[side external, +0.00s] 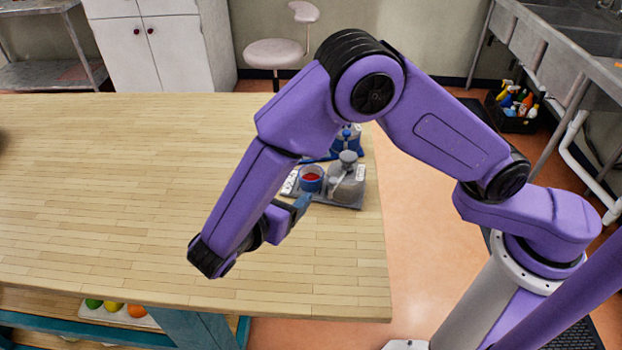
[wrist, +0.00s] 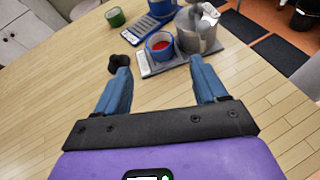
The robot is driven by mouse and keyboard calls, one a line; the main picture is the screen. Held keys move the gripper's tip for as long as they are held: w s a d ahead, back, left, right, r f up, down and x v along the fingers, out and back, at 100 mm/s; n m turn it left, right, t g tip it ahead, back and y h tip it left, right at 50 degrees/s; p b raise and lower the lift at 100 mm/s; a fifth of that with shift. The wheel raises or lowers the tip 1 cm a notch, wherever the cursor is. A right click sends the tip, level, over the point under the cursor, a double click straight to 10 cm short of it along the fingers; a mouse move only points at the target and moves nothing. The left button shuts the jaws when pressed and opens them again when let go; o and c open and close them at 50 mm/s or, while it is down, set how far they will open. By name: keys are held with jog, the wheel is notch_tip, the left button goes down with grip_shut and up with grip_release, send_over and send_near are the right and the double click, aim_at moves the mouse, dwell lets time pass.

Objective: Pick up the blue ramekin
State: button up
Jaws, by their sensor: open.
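The blue ramekin (side external: 311,178) stands on a grey tray (side external: 343,199) near the right edge of the wooden table, with red contents inside. In the wrist view the blue ramekin (wrist: 159,45) is ahead of my gripper, a little above the middle between the fingers. My gripper (wrist: 163,82) has two blue-grey fingers, spread apart with nothing between them. In the side view my gripper (side external: 302,204) is partly hidden by my arm and is near the front of the tray. The ramekin and fingers look apart.
A grey metal pot (wrist: 197,30) stands on the tray (wrist: 160,66) right beside the ramekin. A blue object (side external: 346,141) is behind it. A green cup (wrist: 115,17) and a small dark object (wrist: 119,64) are to the left.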

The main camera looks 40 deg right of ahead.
send_near(315, 170)
jog(key=shift+w+d+r, duration=0.15)
jog(key=shift+w+d, duration=0.05)
jog(key=shift+d, duration=0.8)
jog(key=shift+a+f+x, duration=0.1)
jog(key=shift+f+x, duration=0.1)
jog(key=shift+x, duration=0.7)
jog(key=shift+a+f+x, duration=0.1)
jog(key=shift+f+x, duration=0.1)
jog(key=shift+x, duration=0.75)
jog(key=shift+a+f+x, duration=0.1)
jog(key=shift+f+x, duration=0.05)
jog(key=shift+x, duration=0.75)
jog(key=shift+w+r, duration=0.1)
jog(key=c, duration=0.9)
